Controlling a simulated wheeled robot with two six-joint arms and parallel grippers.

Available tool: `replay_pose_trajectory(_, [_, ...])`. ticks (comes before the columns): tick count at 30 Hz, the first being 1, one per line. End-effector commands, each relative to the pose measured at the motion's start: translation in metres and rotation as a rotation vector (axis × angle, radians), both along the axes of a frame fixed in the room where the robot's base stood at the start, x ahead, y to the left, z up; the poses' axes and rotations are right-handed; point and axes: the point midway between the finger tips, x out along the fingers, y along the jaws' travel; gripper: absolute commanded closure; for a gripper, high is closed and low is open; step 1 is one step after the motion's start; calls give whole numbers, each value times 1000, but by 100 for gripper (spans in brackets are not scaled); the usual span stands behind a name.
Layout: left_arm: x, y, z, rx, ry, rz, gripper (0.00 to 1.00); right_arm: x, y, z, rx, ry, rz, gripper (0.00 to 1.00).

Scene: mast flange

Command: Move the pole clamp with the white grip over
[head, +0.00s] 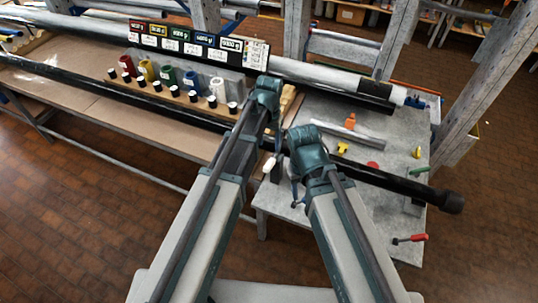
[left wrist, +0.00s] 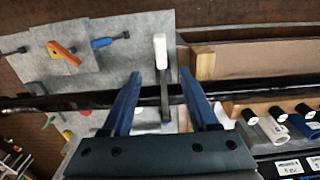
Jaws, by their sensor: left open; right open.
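The pole clamp with the white grip (left wrist: 160,48) is at the black pole (left wrist: 90,99) in the left wrist view, its grip pointing away from the pole. The white grip also shows in the head view (head: 269,165), just below my left arm's end. My left gripper (left wrist: 159,73) is open, with one blue finger on each side of the clamp; I cannot tell whether they touch it. In the head view the left fingers are mostly hidden by the wrist. My right gripper (head: 297,190) is open beside the clamp, to its right, partly hidden by its own wrist.
A grey table (head: 285,212) holds several coloured pieces, including an orange one (head: 350,121), a yellow one (head: 342,148) and a red-handled one (head: 410,238). Coloured rolls (head: 190,80) stand in a rack before a label board (head: 200,45). Grey uprights (head: 400,40) stand behind.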

Motion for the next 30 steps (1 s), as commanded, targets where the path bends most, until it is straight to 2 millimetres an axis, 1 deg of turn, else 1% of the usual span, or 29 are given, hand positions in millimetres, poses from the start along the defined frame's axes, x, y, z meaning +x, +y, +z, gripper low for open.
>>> replay_pose_trajectory(1, [2, 0, 4, -1, -1, 0, 40, 0, 0, 4, 0, 0, 0, 50])
replay_pose_trajectory(5, [3, 0, 4, -3, -1, 0, 40, 0, 0, 4, 0, 0, 0, 50])
replay_pose_trajectory(10, [3, 0, 0, -2, 0, 0, 40, 0, 0, 0, 0, 0, 0, 50])
replay_pose_trajectory(14, [3, 0, -8, -2, 0, 0, 40, 0, 0, -8, 0, 0, -1, 50])
replay_pose_trajectory(20, [3, 0, -29, -1, -1, 0, 40, 0, 0, -29, 0, -1, -3, 50])
replay_pose_trajectory(30, [3, 0, -77, -1, -1, 0, 40, 1, 0, -77, 0, -3, -3, 50])
